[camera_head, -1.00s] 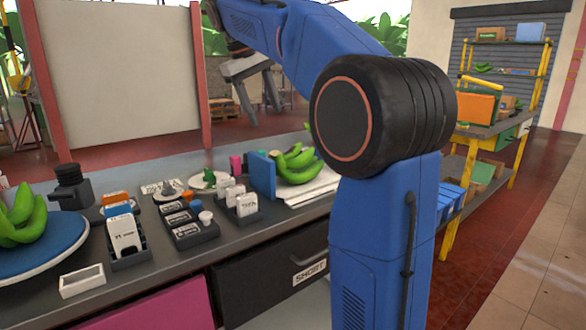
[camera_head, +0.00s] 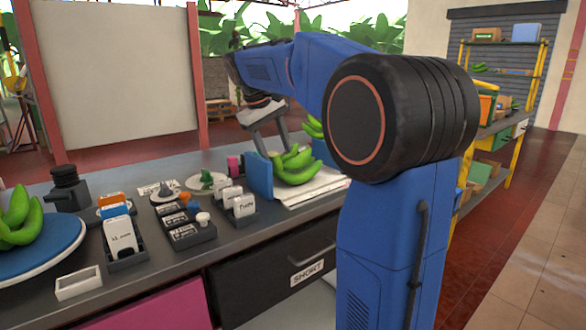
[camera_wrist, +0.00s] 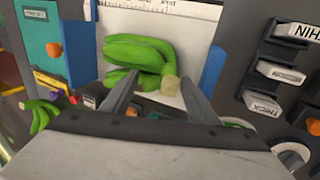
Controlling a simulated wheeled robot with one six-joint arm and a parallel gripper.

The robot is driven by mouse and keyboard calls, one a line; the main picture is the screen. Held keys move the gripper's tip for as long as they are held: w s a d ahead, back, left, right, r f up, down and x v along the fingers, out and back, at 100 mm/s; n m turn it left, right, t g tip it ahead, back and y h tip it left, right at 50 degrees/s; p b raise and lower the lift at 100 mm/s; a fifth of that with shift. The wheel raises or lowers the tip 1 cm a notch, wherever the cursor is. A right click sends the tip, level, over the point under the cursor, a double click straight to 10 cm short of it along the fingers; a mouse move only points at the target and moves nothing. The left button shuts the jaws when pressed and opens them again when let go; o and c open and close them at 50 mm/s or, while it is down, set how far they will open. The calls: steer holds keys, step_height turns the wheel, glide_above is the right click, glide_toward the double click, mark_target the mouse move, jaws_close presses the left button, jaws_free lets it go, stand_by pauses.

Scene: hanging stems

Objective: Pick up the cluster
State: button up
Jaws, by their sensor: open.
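A green banana cluster (camera_head: 296,168) lies on white sheets (camera_head: 302,190) on the dark counter, just right of a blue upright board (camera_head: 260,176). My gripper (camera_head: 272,142) is above and slightly left of this cluster, pointing down. In the wrist view the cluster (camera_wrist: 138,58) lies ahead of the open fingers of my gripper (camera_wrist: 158,88), its pale cut stem end (camera_wrist: 169,91) between them. Nothing is between the fingertips that I can see as gripped. Another green cluster (camera_head: 18,216) sits on a round blue-topped plate (camera_head: 40,246) at the far left.
Label trays (camera_head: 188,232), a card holder (camera_head: 124,240) and a small white open box (camera_head: 78,284) stand along the counter to the left. The blue board also shows close to the fingers in the wrist view (camera_wrist: 214,70). More green fruit (camera_wrist: 42,112) shows at lower left there.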

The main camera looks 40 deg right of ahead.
steer(key=shift+x, duration=0.9)
steer(key=c, duration=0.9)
steer(key=shift+r, duration=0.1)
step_height(320, 180, up, 10)
steer(key=shift+f, duration=0.15)
steer(key=shift+w+d, duration=0.1)
steer(key=shift+w, duration=0.05)
